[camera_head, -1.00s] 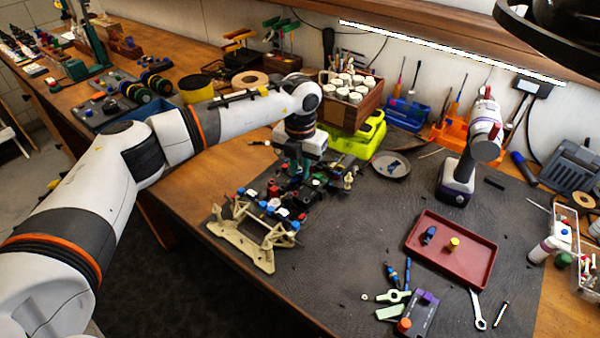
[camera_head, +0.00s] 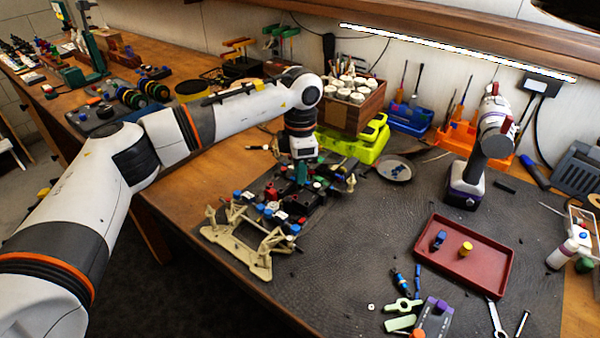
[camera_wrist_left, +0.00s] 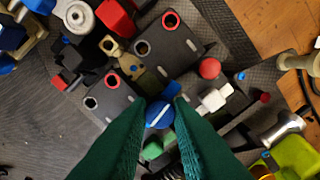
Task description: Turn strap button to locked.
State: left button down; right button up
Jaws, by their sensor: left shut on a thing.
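The rc car chassis (camera_head: 240,240) lies on the dark mat, with a cream frame at its near end and dark parts with blue, red and white bits. My left gripper (camera_head: 302,178) points down onto the chassis's far part. In the left wrist view its green fingers (camera_wrist_left: 160,118) are shut on a round blue button (camera_wrist_left: 159,113) with a white line across its top, which I take for the strap button. The line runs aslant, from lower left to upper right. The fingers hide the button's sides. My right gripper is not seen.
A red tray (camera_head: 430,255) with a blue and a yellow piece lies at right. A drill (camera_head: 470,180) stands behind it. A lime-green case (camera_head: 345,147) and a wooden box (camera_head: 352,112) stand close behind my left gripper. The mat's middle is clear.

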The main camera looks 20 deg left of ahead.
pick_arm(q)
jog(key=shift+r+m+b, duration=0.1)
jog(key=shift+m+b, duration=0.2)
jog(key=shift+m, duration=0.9)
jog(key=c, duration=1.3)
grip_release()
notch_tip(320, 180, up, 12)
jog(key=b, duration=0.1)
